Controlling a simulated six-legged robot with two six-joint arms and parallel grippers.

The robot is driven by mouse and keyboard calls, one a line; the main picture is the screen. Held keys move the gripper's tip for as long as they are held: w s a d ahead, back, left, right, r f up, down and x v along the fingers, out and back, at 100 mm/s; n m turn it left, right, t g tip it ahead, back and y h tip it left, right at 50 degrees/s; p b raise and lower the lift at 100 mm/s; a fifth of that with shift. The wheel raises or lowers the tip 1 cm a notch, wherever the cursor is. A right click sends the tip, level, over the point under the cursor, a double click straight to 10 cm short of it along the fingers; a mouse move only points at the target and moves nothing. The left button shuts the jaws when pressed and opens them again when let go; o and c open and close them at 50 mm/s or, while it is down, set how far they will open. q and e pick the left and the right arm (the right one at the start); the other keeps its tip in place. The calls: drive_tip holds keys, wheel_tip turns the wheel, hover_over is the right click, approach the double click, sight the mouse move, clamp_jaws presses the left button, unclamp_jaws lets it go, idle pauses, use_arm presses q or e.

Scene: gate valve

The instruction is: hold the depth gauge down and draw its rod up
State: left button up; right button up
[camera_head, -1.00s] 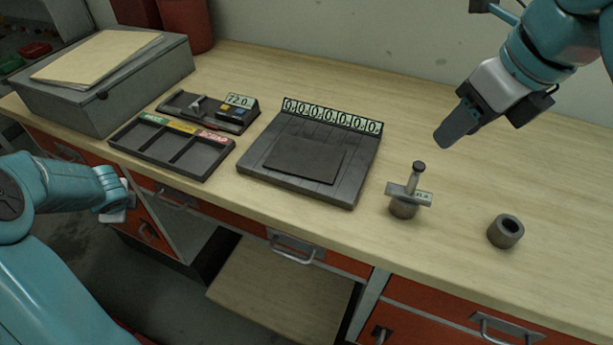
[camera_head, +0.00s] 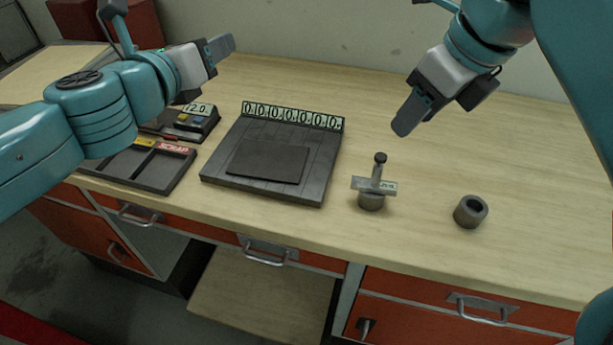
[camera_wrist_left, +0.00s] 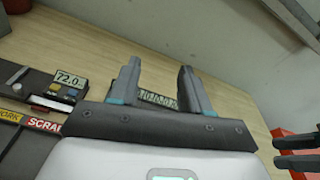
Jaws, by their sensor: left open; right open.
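The depth gauge (camera_head: 374,186) stands upright on the bench. Its flat crossbar with a small readout rests on a round metal part (camera_head: 371,201), and its rod (camera_head: 378,170) with a dark knob points up. My right gripper (camera_head: 408,115) is open and empty, above and behind the gauge, apart from it. My left gripper (camera_head: 220,50) is over the back left of the bench, far from the gauge. In the left wrist view its two fingers (camera_wrist_left: 158,88) are spread with nothing between them. The gauge is not seen in that view.
A dark scale-like plate (camera_head: 268,160) with a digit display lies left of the gauge. A sorting tray (camera_head: 145,165) and a caliper unit with a readout (camera_head: 190,122) lie further left. A hollow metal ring (camera_head: 470,211) stands right of the gauge. The bench behind the gauge is clear.

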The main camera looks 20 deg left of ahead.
use_arm(q)
drive_tip(key=s+d+r+m+h, duration=0.2)
drive_tip(key=d+m+h, duration=0.1)
drive_tip(key=d, duration=0.2)
drive_tip(key=s+d+r+m+h, duration=0.2)
drive_tip(key=d+m, duration=0.1)
drive_tip(key=d, duration=0.2)
drive_tip(key=s+d+f+m+g+h, duration=0.1)
drive_tip(key=d+f+m+h, duration=0.1)
drive_tip(key=d+f+m, duration=0.15)
drive_tip(key=m+g+h, duration=0.2)
drive_tip(key=g, duration=0.3)
approach(374, 171)
drive_tip(key=x, duration=1.2)
drive_tip(key=shift+w+d+f, duration=0.15)
drive_tip(key=shift+w+d, duration=0.05)
drive_tip(key=shift+d, duration=0.05)
clamp_jaws()
